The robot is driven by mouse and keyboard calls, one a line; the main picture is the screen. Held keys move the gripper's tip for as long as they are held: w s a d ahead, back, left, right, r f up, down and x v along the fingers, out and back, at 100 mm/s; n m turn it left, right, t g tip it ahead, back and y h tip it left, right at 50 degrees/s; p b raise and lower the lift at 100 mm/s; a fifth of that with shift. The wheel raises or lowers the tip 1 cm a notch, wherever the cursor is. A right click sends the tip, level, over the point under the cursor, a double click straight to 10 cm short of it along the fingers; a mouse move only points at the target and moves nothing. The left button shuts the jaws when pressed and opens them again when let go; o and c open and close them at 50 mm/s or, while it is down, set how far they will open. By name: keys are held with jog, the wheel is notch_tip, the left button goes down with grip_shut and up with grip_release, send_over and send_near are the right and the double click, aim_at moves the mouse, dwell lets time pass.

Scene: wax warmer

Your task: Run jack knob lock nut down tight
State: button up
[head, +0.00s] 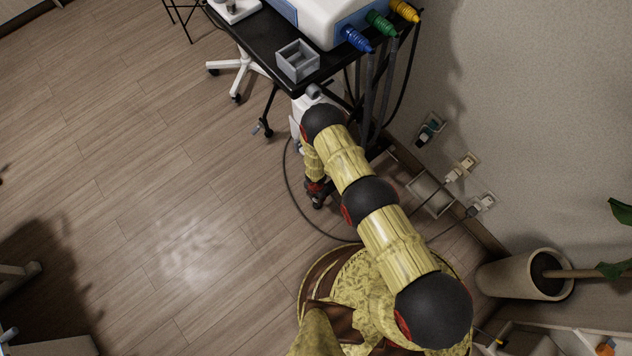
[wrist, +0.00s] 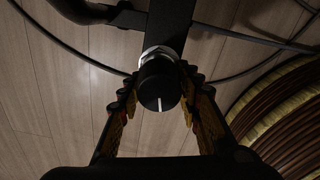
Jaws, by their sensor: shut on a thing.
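The jack knob (wrist: 160,84) is a round black cap with a white line on its face, in the middle of the wrist view. Behind it a silver ring, which looks like the lock nut (wrist: 157,52), sits against a black bar (wrist: 171,18); the knob hides its lower part. My gripper (wrist: 162,84) is shut on the knob, one ridged finger at each side. Whether the fingertips also touch the ring I cannot tell. In the head view my gripper (head: 317,200) is low beside the cart, beneath my arm; the knob and nut cannot be made out there.
A black cart (head: 262,48) carries a white-blue machine (head: 318,14) and a grey open box (head: 297,60). Cables hang at its right and cross the floor near my gripper. Wall sockets (head: 483,202) and a plant pot (head: 525,275) stand right.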

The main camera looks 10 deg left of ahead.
jog(key=o, duration=1.2)
jog(key=shift+c, duration=0.2)
jog(key=shift+r, duration=0.1)
jog(key=shift+r, duration=3.65)
